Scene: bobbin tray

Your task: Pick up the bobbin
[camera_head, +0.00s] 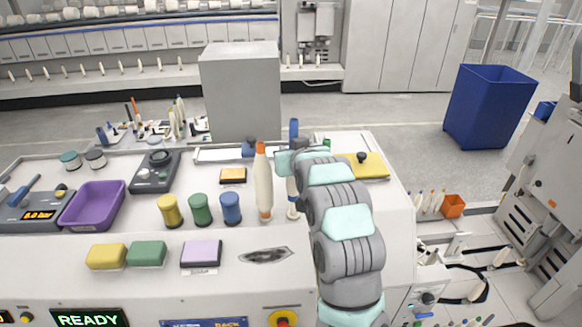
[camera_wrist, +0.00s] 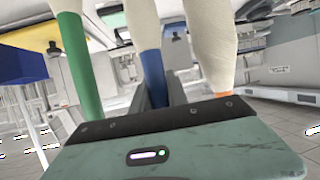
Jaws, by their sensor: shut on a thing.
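A bobbin with a white body and a blue end (camera_head: 294,127) stands roughly upright at the right part of the machine top, partly hidden by my gripper (camera_head: 285,162). In the wrist view, its blue end (camera_wrist: 153,74) lies between the dark fingers of my gripper (camera_wrist: 156,93), which are shut on it. A white bobbin with an orange tip (camera_head: 263,185) stands just left of my gripper, and its white body also shows in the wrist view (camera_wrist: 208,40). A green-ended bobbin (camera_wrist: 75,65) is on the other side in the wrist view, mostly hidden in the head view.
Yellow (camera_head: 169,210), green (camera_head: 200,208) and blue (camera_head: 231,207) spools stand to the left, with a purple tray (camera_head: 92,206) beyond. A yellow pad (camera_head: 371,166) lies right of my arm. A grey box (camera_head: 241,90) stands behind the table.

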